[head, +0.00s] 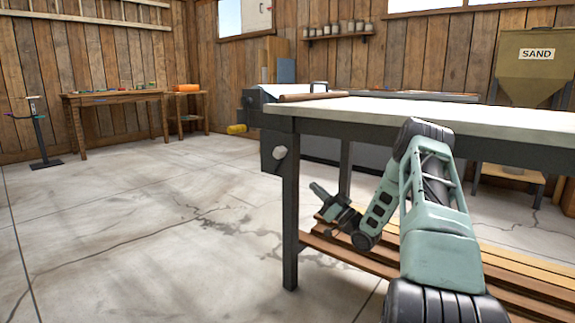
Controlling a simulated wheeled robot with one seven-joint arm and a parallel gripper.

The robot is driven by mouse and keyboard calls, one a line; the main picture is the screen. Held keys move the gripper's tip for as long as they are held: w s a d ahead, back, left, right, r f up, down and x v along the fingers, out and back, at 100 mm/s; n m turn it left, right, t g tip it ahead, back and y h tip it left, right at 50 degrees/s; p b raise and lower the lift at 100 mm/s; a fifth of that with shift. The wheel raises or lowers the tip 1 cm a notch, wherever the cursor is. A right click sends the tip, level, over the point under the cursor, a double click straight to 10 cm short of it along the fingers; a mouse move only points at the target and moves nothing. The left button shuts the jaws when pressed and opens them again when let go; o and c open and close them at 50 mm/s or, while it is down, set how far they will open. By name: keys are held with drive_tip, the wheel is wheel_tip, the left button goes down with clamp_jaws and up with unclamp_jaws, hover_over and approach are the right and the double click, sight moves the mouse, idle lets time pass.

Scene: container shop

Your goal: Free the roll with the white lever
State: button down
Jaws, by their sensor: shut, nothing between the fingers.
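A white lever or knob (279,152) sticks out from a dark box under the left end of the near bench. A brown roll-like piece (312,97) lies across that end of the bench top; I cannot tell how it joins the lever. My gripper (315,188) is shut and empty. It points up and left, low beside the bench's front leg, below and right of the lever, apart from it. My arm stands in front of the bench and hides part of its front edge.
The bench (500,120) has a pale top, dark legs and wooden boards (390,260) low down. A yellow handle (236,129) juts out left of it. A wooden table (110,97) and a small stand (40,140) are far left. The floor at left is clear.

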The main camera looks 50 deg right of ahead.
sight(282, 156)
drive_tip(key=p+x, duration=0.2)
drive_tip(key=x, duration=1.2)
drive_tip(key=shift+w, duration=0.1)
